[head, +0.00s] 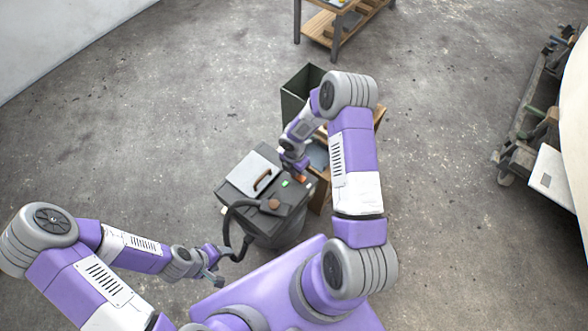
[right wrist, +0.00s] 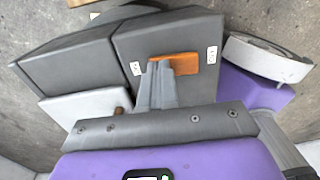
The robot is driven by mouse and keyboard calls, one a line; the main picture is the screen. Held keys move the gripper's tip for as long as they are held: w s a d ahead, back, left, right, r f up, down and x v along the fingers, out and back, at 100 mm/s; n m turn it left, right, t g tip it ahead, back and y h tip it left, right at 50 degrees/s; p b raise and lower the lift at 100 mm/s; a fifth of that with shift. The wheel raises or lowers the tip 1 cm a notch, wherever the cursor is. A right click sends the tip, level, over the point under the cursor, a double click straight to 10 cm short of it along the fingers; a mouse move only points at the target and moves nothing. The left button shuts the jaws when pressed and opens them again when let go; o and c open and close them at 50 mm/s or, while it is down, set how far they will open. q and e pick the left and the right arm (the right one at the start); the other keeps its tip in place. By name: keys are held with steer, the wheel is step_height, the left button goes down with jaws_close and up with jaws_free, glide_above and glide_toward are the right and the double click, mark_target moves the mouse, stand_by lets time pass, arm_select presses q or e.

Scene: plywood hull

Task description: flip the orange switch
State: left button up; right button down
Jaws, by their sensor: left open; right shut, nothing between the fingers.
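The orange switch (right wrist: 186,60) is a flat orange rocker on a dark grey face of the machine (right wrist: 128,40), with small white labels on either side. My right gripper (right wrist: 158,72) is shut and empty, its fingertips over the left part of the switch; whether they touch it I cannot tell. In the head view the orange switch (head: 300,178) shows as a small patch at the machine's right edge, just below my right gripper (head: 296,166). My left gripper (head: 219,270) is open and empty, left of the machine near its black hose.
The machine's top has a light lid with a brown handle (head: 263,180), a green light (head: 285,184) and a black hose (head: 228,218). A dark green open bin (head: 296,92) stands behind it, by a wooden stand (head: 379,115). Bare concrete floor lies to the left.

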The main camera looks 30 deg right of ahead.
steer(key=shift+s+d+r, duration=0.1)
steer(key=shift+s, duration=0.05)
steer(key=shift+s+d+r, duration=0.15)
steer(key=shift+s+r, duration=0.1)
steer(key=shift+s, duration=0.3)
steer(key=shift+r+p, duration=0.1)
steer(key=shift+p, duration=0.2)
steer(key=r+p, duration=0.3)
steer(key=r, duration=0.1)
steer(key=shift+w+p, duration=0.25)
steer(key=shift+p, duration=0.05)
step_height(320, 180, up, 10)
steer(key=w+p, duration=0.1)
steer(key=p, duration=0.2)
steer(key=shift+w+a+f, duration=0.15)
steer(key=shift+a, duration=0.2)
